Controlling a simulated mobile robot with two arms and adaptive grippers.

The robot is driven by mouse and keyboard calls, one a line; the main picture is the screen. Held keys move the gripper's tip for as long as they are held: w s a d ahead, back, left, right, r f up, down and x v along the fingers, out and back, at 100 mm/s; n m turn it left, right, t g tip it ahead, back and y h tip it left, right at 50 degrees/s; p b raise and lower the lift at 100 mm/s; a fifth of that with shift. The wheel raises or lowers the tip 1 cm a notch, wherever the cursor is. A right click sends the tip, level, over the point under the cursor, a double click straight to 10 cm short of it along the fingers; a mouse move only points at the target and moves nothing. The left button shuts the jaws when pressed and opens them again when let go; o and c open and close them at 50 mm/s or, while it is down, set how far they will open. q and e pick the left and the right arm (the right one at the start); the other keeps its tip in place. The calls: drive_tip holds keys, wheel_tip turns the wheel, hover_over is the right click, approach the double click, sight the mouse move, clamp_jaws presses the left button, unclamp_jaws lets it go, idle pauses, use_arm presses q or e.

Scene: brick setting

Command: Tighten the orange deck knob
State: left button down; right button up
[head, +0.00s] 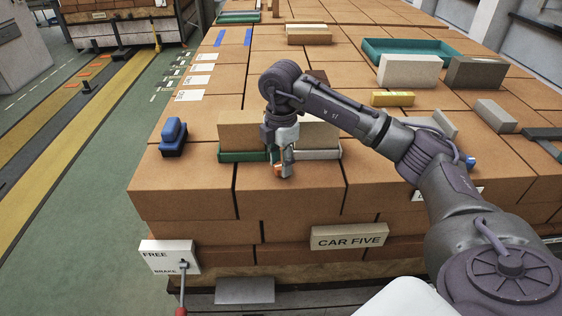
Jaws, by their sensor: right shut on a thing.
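My right gripper (284,165) reaches down from above to the front part of the brick deck (175,181). It is shut on the orange deck knob (285,156), of which only a little orange shows between and beside the fingers. The knob sits at the gap between a green bar (238,156) on the left and a pale grey bar (322,154) on the right. A tan brick (240,131) stands behind the green bar and another (318,134) behind the grey bar. The fingers hide most of the knob, so its turn cannot be read. My left gripper is not in view.
A blue block (173,137) lies left of the bars. A FREE/BRAKE plate (160,250) with a red-handled lever (182,285) is at the front left.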

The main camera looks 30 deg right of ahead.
drive_tip(key=shift+w+r+m, duration=0.1)
drive_tip(key=shift+r+m, duration=0.05)
drive_tip(key=shift+m, duration=1.15)
drive_tip(key=o, duration=1.1)
drive_tip(key=shift+o, duration=0.2)
wheel_tip(320, 180, up, 12)
